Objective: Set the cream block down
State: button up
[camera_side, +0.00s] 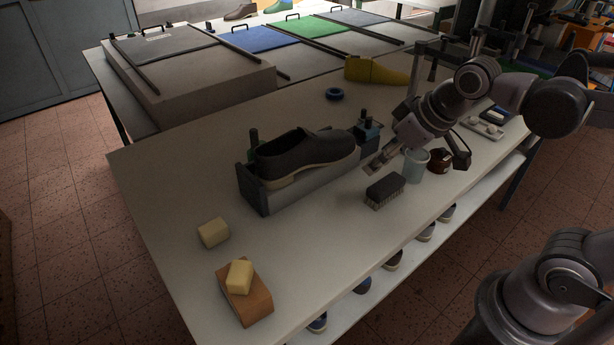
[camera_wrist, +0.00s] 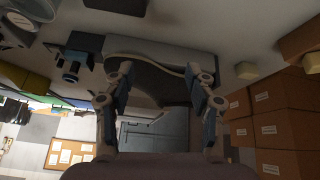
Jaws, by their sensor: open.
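A cream block (camera_side: 213,233) lies on the bench near its left edge, and it also shows in the wrist view (camera_wrist: 247,70). A second, yellower block (camera_side: 239,277) rests on top of an orange-brown block (camera_side: 252,305) nearer the front; this pair is at the right of the wrist view. My gripper (camera_side: 412,152) is at the right of the dark shoe, well away from both pale blocks. In the wrist view my gripper (camera_wrist: 163,85) has its fingers spread wide, with nothing held between them.
A dark shoe (camera_side: 305,155) sits on a grey holder with a blue vice beside it. A black brush (camera_side: 385,190), a clear cup (camera_side: 416,166) and a brown jar (camera_side: 437,160) stand near my gripper. A yellow last (camera_side: 375,71) and blue ring (camera_side: 334,94) lie farther back. The front-middle bench is clear.

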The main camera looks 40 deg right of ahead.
jog(key=s+d+f+m, duration=0.1)
jog(key=s+d+f+m+t, duration=0.1)
jog(key=s+f, duration=0.1)
jog(key=shift+s+d, duration=0.15)
jog(key=shift+d, duration=0.05)
dwell(1.2)
